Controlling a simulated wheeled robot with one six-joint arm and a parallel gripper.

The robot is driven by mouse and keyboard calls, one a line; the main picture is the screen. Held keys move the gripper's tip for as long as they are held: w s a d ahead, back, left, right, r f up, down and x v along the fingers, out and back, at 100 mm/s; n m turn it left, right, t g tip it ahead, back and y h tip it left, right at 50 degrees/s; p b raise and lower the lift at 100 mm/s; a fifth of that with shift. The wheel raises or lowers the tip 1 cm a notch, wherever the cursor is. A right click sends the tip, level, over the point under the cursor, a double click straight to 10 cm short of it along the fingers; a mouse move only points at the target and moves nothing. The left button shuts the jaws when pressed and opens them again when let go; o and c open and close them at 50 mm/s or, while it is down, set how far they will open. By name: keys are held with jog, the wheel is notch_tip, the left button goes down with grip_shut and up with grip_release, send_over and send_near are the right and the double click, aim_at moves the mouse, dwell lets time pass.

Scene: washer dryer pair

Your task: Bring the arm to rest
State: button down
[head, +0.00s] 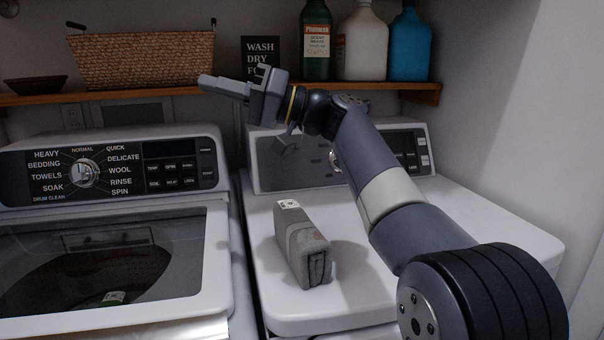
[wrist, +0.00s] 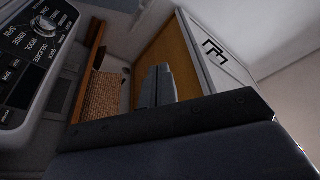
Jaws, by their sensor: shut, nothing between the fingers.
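My gripper (head: 222,87) is raised above the back of the two machines, in front of the wooden shelf, with its fingers pointing left. Its fingers look closed together with nothing between them. They also show in the wrist view (wrist: 157,88), where the picture is turned on its side. My arm reaches up from the lower right, over the right machine. The gripper touches no object that I can make out.
The left washer (head: 215,262) has a dark see-through lid. A grey folded cloth bundle (head: 304,248) lies on the right machine's white top (head: 480,225). The shelf (head: 130,97) holds a wicker basket (head: 145,60), a small sign (head: 260,52) and bottles (head: 362,45).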

jog(key=w+a+r+m+t+p, duration=0.1)
jog(key=w+a+r+m+p, duration=0.2)
jog(key=w+r+p, duration=0.4)
jog(key=shift+w+m+t+h+p, duration=0.4)
jog(key=shift+w+m+p, duration=0.5)
jog(key=shift+w+p, duration=2.9)
jog(key=s+p, duration=0.2)
jog(key=shift+s, duration=0.3)
